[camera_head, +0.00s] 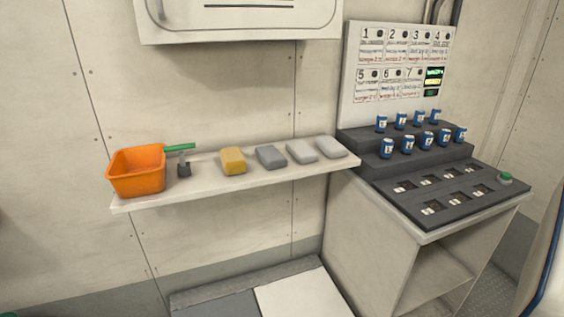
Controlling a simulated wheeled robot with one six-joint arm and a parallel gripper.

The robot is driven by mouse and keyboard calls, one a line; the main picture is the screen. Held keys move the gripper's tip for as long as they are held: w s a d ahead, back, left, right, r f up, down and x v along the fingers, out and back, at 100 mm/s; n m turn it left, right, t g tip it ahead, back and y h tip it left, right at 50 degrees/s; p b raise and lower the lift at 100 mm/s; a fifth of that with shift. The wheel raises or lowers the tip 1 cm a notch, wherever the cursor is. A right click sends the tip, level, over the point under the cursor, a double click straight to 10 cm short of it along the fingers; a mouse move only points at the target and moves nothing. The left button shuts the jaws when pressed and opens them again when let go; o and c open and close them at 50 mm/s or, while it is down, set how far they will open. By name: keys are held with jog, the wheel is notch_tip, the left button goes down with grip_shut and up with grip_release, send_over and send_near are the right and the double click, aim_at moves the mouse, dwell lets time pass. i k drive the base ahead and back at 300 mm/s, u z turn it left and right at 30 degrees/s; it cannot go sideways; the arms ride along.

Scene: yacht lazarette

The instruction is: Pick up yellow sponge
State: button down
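The yellow sponge (233,161) lies on a narrow white wall shelf (245,185), near the middle of its length. To its right sits a dark grey sponge-like block (270,157), with a small gap between them. My gripper is not in view.
An orange bin (137,171) stands at the shelf's left end. Two lighter grey blocks (302,149) (331,146) lie at its right end. A white cabinet (240,18) hangs above. A counter (420,232) with several blue cans (387,148) stands at right.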

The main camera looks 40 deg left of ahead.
aim_at(233, 160)
jog(key=u, duration=1.9)
jog(key=i, duration=0.85)
